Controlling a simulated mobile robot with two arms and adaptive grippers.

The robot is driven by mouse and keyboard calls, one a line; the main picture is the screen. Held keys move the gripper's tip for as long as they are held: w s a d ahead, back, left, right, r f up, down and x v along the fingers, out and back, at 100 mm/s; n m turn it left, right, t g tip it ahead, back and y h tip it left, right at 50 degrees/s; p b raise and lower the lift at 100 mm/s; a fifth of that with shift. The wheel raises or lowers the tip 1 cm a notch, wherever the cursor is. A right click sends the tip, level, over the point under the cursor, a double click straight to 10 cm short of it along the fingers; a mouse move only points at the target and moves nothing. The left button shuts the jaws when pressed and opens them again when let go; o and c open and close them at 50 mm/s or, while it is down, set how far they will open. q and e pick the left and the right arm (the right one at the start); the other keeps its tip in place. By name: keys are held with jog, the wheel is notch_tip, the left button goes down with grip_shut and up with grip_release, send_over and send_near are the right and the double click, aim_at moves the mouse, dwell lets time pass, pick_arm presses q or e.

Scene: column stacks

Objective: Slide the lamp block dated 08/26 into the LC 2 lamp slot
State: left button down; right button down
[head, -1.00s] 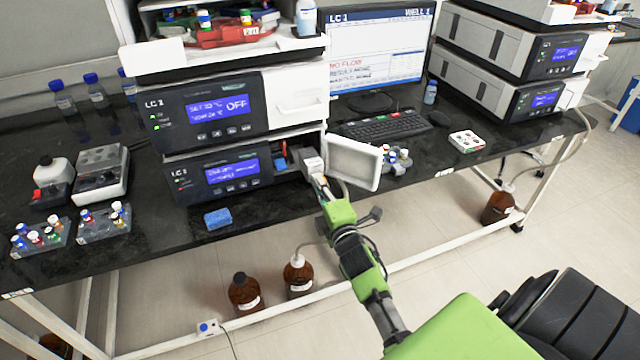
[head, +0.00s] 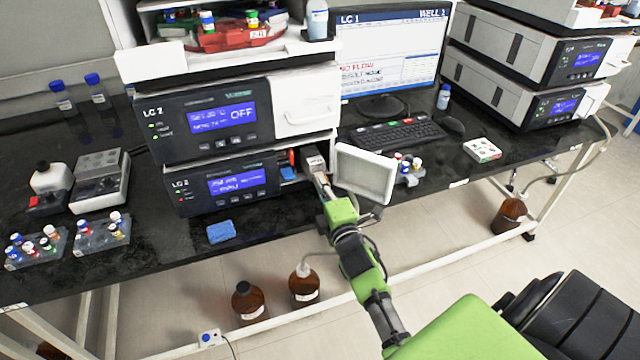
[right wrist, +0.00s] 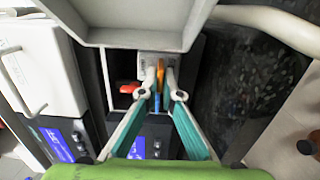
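My right gripper (head: 322,182) is at the open bay of the lower LC 2 unit (head: 222,184). It appears shut on a grey-white lamp block (head: 313,161), which is at the right part of the bay mouth. In the right wrist view, the fingers (right wrist: 164,94) close around a thin orange strip in front of the labelled block (right wrist: 144,66). The date on the block is too small to read, and its inner end is hidden. A red part (right wrist: 128,88) shows in the bay left of the block. My left gripper is not in view.
The open white door (head: 364,174) stands just right of my gripper. A blue part (head: 289,173) is low in the bay. A blue sponge (head: 221,232) lies on the bench in front. A small vial holder (head: 410,177) stands right of the door, near the keyboard (head: 392,134).

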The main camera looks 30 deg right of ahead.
jog(key=shift+s+a+r, duration=0.25)
jog(key=shift+w+d+f, duration=0.1)
jog(key=shift+f, duration=0.05)
jog(key=c, duration=2.2)
grip_release()
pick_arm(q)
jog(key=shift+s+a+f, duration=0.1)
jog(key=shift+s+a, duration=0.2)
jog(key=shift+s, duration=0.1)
pick_arm(e)
jog(key=shift+o, duration=0.2)
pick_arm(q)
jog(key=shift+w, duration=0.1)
pick_arm(e)
jog(key=shift+f, duration=0.1)
